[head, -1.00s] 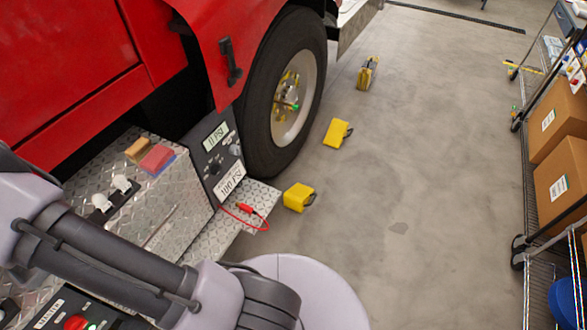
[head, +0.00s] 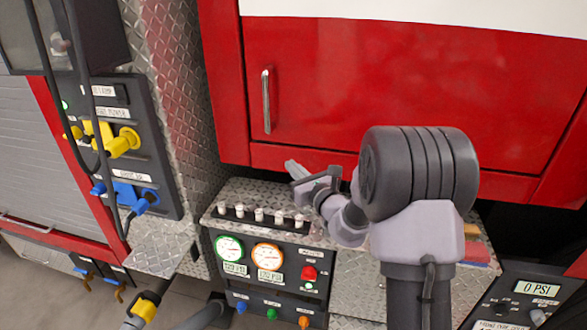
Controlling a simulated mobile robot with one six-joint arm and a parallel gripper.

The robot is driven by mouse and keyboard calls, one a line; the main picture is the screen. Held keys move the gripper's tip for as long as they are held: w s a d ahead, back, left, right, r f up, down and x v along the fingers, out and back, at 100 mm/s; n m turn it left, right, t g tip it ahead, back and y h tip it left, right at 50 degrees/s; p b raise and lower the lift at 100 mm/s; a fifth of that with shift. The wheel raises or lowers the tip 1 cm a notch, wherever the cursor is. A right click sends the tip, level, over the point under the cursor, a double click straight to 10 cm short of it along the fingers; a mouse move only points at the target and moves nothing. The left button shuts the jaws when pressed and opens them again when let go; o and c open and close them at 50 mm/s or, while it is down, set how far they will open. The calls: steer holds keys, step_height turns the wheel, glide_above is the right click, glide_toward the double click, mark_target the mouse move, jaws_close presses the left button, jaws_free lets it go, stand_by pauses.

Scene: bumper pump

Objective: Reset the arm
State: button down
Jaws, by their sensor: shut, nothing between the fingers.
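My arm rises from the bottom of the head view and bends over the diamond-plate bumper of the red truck. My gripper (head: 305,177) is at its far end, shut and empty. It is above the bumper top, close to the red truck door (head: 400,95). The pump panel (head: 265,275) with its two round gauges is below it and to the left.
A row of white-topped switches (head: 262,215) stands on the bumper under my gripper. A dark panel with yellow and blue plugs (head: 122,145) and hanging cables is at left. A 0 PSI display box (head: 530,292) is at lower right.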

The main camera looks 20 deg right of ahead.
steer(key=s+a+r+n+g+y+b, duration=0.1)
steer(key=s+a+r+n+g+y, duration=0.1)
steer(key=s+a+r+n+y, duration=0.3)
steer(key=s+a+r+n+g+y, duration=0.1)
steer(key=s+a+n+g, duration=0.15)
steer(key=a, duration=0.45)
steer(key=s+a+n+g+y+b, duration=0.1)
steer(key=s+a+n+g, duration=0.3)
steer(key=s, duration=0.4)
steer(key=s+a+n+g, duration=0.2)
steer(key=s+a+n, duration=0.3)
steer(key=s+n, duration=0.15)
steer(key=s+d+f+n+h+b, duration=0.1)
steer(key=s+d+f+n+h, duration=0.2)
steer(key=s, duration=0.6)
steer(key=s+d+f+n+g+h+b, duration=0.1)
steer(key=s+d+f+n+h, duration=0.3)
steer(key=s+d+n+h, duration=0.2)
steer(key=s+d+n, duration=0.1)
steer(key=s+d, duration=0.1)
steer(key=s, duration=0.1)
steer(key=shift+s+n, duration=0.25)
steer(key=shift+n, duration=0.15)
steer(key=shift+d+f, duration=0.1)
